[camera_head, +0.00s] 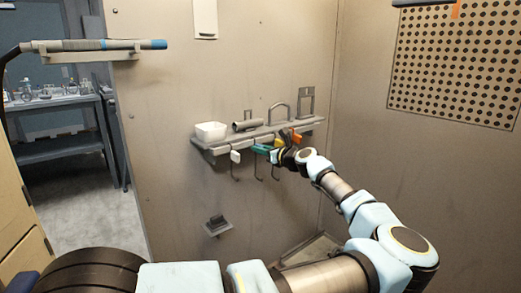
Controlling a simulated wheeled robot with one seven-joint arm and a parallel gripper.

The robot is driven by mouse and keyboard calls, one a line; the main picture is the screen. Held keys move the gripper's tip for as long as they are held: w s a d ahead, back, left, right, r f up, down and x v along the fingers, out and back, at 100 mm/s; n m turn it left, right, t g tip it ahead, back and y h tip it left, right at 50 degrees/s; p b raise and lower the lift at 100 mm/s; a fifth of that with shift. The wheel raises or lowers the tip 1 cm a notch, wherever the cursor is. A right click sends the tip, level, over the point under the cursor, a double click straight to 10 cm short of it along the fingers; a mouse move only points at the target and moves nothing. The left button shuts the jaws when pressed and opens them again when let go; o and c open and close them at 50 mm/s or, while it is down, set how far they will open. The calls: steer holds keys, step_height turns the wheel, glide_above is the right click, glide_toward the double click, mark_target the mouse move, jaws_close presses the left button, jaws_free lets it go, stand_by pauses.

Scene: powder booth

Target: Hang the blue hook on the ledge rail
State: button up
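The ledge rail (222,149) is a grey shelf on the back wall with hooks along its front edge. My gripper (277,154) is at the rail's front edge, right of its middle, small and partly hidden by my wrist. A teal-tagged hook (261,149) is just left of my gripper; I cannot tell whether this is the blue hook, or whether it is held or hanging. A white-tagged hook (235,157) hangs farther left. Yellow (278,143) and orange (296,137) tags are close above and right of my gripper. I cannot make out whether its fingers are open.
A white tub (211,131), a grey cylinder (246,125) and metal brackets (280,113) stand on the ledge. Below is a small wall bracket (218,225). A perforated panel (455,65) is on the right wall. A wand (105,45) rests at upper left. The wall below the rail is mostly clear.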

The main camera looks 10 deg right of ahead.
steer(key=o, duration=0.5)
